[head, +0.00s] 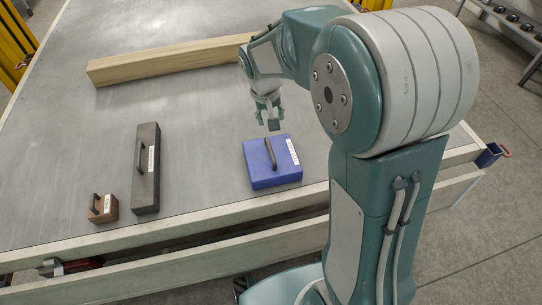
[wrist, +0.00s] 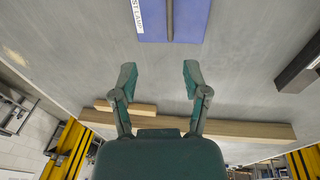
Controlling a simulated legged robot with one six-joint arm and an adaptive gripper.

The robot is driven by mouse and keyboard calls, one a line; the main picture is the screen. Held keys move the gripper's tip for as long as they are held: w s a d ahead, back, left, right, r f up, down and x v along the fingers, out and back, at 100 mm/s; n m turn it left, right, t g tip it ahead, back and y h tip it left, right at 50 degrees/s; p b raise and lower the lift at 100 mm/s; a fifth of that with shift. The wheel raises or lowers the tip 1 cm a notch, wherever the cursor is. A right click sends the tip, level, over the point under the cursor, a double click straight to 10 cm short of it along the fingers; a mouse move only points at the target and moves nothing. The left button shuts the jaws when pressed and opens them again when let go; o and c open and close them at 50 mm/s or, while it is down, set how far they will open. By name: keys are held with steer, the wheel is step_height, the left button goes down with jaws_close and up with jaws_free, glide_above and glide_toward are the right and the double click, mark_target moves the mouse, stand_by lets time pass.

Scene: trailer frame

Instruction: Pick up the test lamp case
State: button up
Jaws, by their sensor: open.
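The test lamp case is a blue box (head: 272,172) with a dark handle on top and a white label, lying on the grey table near its front edge. In the wrist view the blue case (wrist: 150,22) shows at the top edge, partly cut off, with part of its label reading "ST LAMP". My gripper (head: 267,118) is above the table, just behind and above the case. In the wrist view my gripper (wrist: 158,78) has its two fingers spread, with nothing between them. The fingers are apart from the case.
A long dark case (head: 146,172) and a small brown case (head: 103,207), both with handles and labels, stand to the left. A long wooden beam (head: 165,62) lies behind. The table (head: 210,130) is bare between the dark case and the blue case.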

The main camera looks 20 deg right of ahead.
steer(key=g, duration=0.1)
glide_toward(269, 147)
steer(key=a, duration=0.1)
steer(key=shift+h, duration=0.3)
steer(key=f, duration=0.2)
steer(key=d+f, duration=0.1)
steer(key=f, duration=0.2)
steer(key=shift+s+d, duration=0.1)
steer(key=shift+d, duration=0.15)
steer(key=f, duration=0.4)
steer(key=d+f, duration=0.1)
steer(key=f, duration=0.1)
steer(key=shift+r, duration=0.1)
jaws_close()
steer(key=shift+w, duration=0.25)
